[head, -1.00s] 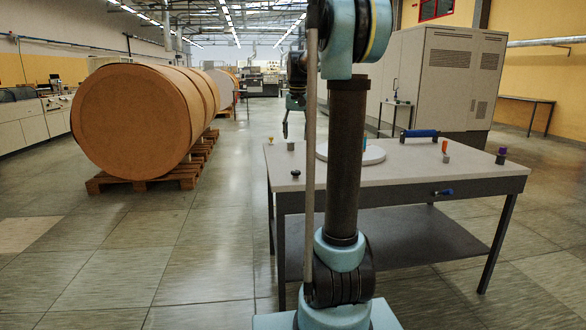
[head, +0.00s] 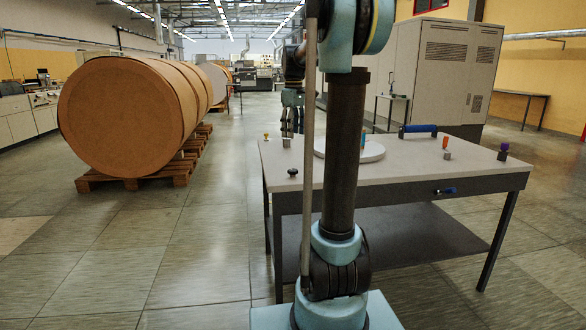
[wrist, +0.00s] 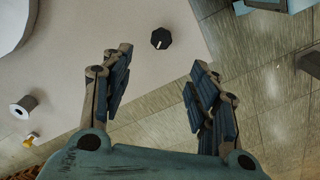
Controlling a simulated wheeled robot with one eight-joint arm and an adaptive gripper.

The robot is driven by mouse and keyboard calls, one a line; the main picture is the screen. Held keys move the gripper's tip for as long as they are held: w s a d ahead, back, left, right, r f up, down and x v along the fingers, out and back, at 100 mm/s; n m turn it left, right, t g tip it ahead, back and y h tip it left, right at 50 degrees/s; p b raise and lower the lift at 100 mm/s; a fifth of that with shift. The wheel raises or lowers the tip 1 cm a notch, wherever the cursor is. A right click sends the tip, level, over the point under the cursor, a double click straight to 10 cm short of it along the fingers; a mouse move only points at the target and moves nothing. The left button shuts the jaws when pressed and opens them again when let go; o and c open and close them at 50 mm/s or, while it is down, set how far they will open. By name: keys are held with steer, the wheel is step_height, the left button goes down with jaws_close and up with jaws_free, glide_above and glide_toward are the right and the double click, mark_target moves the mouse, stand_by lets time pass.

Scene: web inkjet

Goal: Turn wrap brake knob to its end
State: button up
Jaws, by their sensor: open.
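A small black knob with a white mark (wrist: 161,38) sits on the pale table top near its edge; I take it for the wrap brake knob. In the head view the black knob (head: 293,173) is at the table's front left corner. My gripper (wrist: 160,66) is open and empty. In the wrist view the knob lies beyond the fingertips, roughly between their lines, and apart from them. In the head view my gripper (head: 291,118) hangs by the table's left side, partly hidden by my arm.
A large paper roll (head: 125,115) stands left. Floor between is clear.

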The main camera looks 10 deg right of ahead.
mark_target(293, 169)
step_height(293, 169, down, 15)
steer(key=shift+a, duration=0.1)
stand_by(0.4)
steer(key=c, duration=1.1)
